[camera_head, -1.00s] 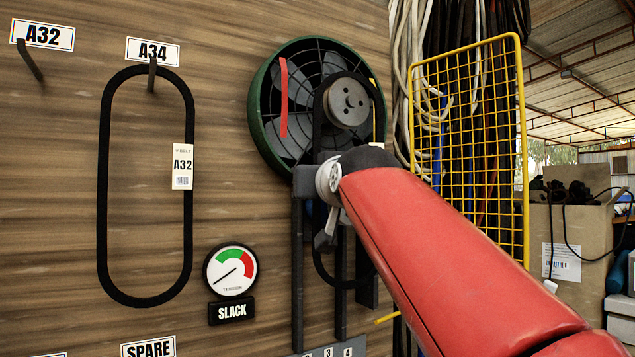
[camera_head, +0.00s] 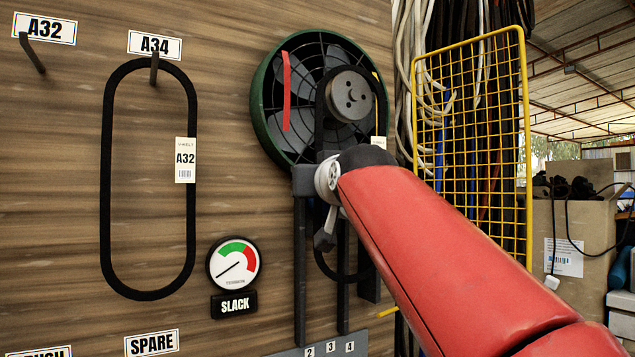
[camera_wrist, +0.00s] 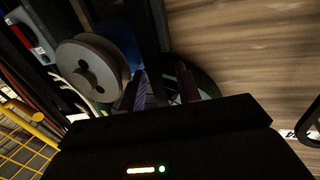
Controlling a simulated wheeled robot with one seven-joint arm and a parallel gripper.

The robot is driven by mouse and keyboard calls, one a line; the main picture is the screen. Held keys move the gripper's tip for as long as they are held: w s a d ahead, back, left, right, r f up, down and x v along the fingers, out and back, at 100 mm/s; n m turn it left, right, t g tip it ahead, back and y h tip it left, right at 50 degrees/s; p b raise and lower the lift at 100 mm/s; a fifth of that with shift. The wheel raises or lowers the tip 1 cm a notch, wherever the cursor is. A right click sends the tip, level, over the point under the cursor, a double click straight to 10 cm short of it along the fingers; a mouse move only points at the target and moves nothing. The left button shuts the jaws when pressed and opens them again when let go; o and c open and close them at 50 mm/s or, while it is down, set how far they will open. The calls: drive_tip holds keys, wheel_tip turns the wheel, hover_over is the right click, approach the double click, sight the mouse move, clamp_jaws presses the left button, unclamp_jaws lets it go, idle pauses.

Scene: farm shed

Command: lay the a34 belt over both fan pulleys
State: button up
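A black belt (camera_head: 321,107) runs around the upper grey fan pulley (camera_head: 351,97) and hangs down to a loose loop (camera_head: 341,276). A white tag (camera_head: 379,142) shows at its right side, too small to read. The lower pulley is hidden behind my red arm, so I cannot tell whether the belt goes around it. The green-rimmed fan (camera_head: 262,135) is behind. My gripper is hidden in the head view; in the wrist view its fingers (camera_wrist: 158,90) stand apart, right of the pulley (camera_wrist: 88,70), with no belt clearly between them.
Another belt (camera_head: 106,170), tagged A32, hangs on the peg under the A34 sign (camera_head: 155,44). The peg under the A32 sign (camera_head: 44,28) is empty. The tension gauge (camera_head: 234,264) points low, above a SLACK plate (camera_head: 233,303). A yellow wire rack (camera_head: 470,45) stands right of the fan.

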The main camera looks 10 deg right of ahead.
drive_tip(key=shift+d, duration=0.1)
drive_tip(key=s+b, duration=0.1)
drive_tip(key=s, duration=0.7)
drive_tip(key=s+f+g, duration=0.4)
drive_tip(key=s+f, duration=0.2)
drive_tip(key=f, duration=0.9)
drive_tip(key=s+d+f+g+p, duration=0.1)
drive_tip(key=s+f+g, duration=0.3)
drive_tip(key=f, duration=1.1)
drive_tip(key=s+d+f+g+h+p, duration=0.1)
drive_tip(key=s+f+g, duration=0.3)
drive_tip(key=s+f, duration=0.6)
wheel_tip(320, 180, down, 5)
drive_tip(key=shift+d+f+m, duration=0.1)
drive_tip(key=shift+d+m, duration=0.05)
drive_tip(key=shift+m, duration=0.15)
